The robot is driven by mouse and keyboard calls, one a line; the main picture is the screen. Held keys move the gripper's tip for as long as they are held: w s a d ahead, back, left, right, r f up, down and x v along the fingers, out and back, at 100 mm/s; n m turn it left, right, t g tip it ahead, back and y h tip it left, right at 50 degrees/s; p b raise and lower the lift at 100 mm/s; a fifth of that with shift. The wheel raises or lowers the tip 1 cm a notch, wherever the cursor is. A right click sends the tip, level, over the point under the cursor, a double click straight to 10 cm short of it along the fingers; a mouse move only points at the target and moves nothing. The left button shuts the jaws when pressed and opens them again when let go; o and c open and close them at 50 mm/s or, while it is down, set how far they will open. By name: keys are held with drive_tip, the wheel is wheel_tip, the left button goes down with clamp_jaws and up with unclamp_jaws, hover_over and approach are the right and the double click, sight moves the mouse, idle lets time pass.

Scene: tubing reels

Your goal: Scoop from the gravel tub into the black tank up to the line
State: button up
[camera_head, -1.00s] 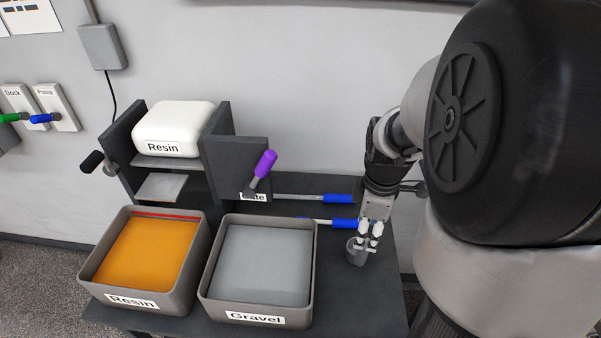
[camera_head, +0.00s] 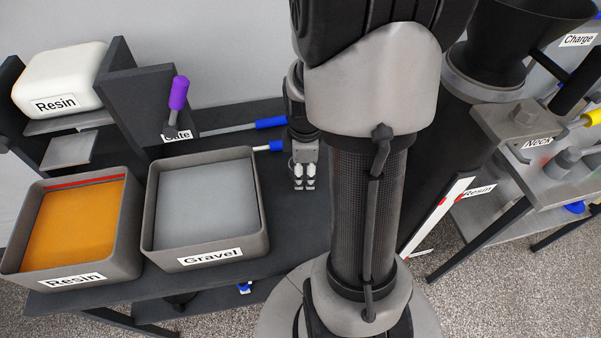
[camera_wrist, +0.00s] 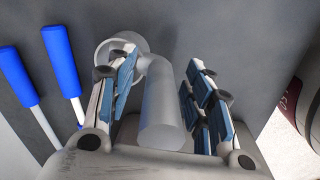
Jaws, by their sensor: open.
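The gravel tub (camera_head: 262,205), labelled Gravel, stands on the dark bench and holds smooth grey fill. The black tank (camera_head: 425,165) stands right of my arm, partly hidden by it. A white strip (camera_head: 436,215) with red marks runs down its side. My gripper (camera_head: 305,184) points down over the bench, right of the gravel tub. In the wrist view my gripper (camera_wrist: 165,95) is open, with the grey scoop's handle (camera_wrist: 163,110) between its fingers and a gap at least on the right. The scoop's round cup (camera_wrist: 112,48) lies beyond, partly covered by the left finger.
A resin tub (camera_head: 132,225) with orange fill stands left of the gravel tub. A black funnel (camera_head: 520,35) and a metal stand (camera_head: 515,120) are at the right.

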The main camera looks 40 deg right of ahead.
drive_tip(key=shift+c, duration=0.6)
clamp_jaws()
